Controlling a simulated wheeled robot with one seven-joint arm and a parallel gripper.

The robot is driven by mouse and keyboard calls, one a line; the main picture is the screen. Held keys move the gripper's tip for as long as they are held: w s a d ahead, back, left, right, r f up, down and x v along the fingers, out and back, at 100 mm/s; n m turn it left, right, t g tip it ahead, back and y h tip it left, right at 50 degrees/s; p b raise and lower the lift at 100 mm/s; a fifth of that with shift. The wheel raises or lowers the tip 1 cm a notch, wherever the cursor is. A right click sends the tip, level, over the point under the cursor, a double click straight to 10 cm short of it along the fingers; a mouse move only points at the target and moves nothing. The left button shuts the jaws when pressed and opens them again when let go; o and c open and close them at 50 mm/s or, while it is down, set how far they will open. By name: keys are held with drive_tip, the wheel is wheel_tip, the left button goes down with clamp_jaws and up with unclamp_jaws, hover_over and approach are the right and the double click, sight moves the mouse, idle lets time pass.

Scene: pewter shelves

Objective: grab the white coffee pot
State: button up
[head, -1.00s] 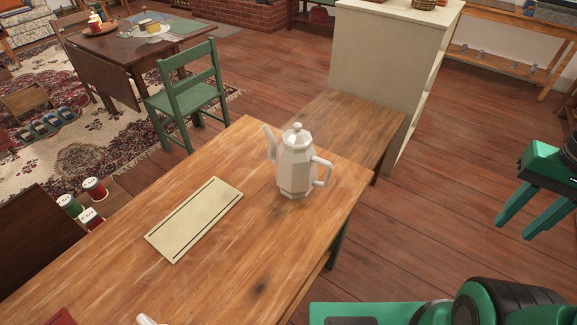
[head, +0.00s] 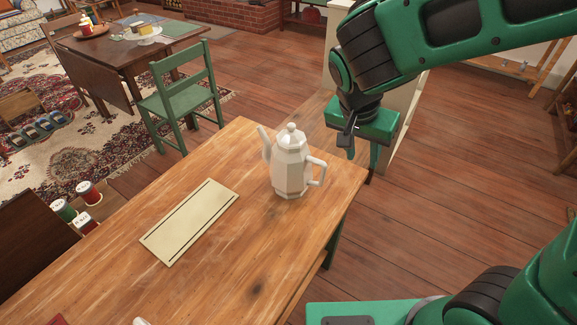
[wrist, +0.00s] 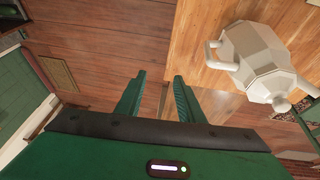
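The white coffee pot (head: 290,166) stands upright on the wooden table (head: 215,255) near its far right corner. It is faceted, with a knobbed lid, its spout to the left and its handle to the right. My gripper (head: 366,158) is beyond and to the right of the pot, past the table edge, apart from it. In the wrist view the pot (wrist: 258,60) is at the upper right, and my gripper's two fingers (wrist: 160,95) are spread with nothing between them.
A cream board (head: 190,221) lies flat on the table left of the pot. Red and green cans (head: 78,208) stand by the left edge. A green chair (head: 182,98) is behind the table. A pale shelf unit (head: 400,125) and a lower wooden surface (head: 316,118) lie behind my arm.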

drive_tip(key=t, duration=0.1)
approach(321, 179)
drive_tip(key=shift+y, duration=0.3)
drive_tip(key=shift+d+x, duration=0.1)
drive_tip(key=shift+x, duration=2.2)
drive_tip(key=shift+d+x, duration=0.15)
drive_tip(key=shift+x, duration=2.1)
clamp_jaws()
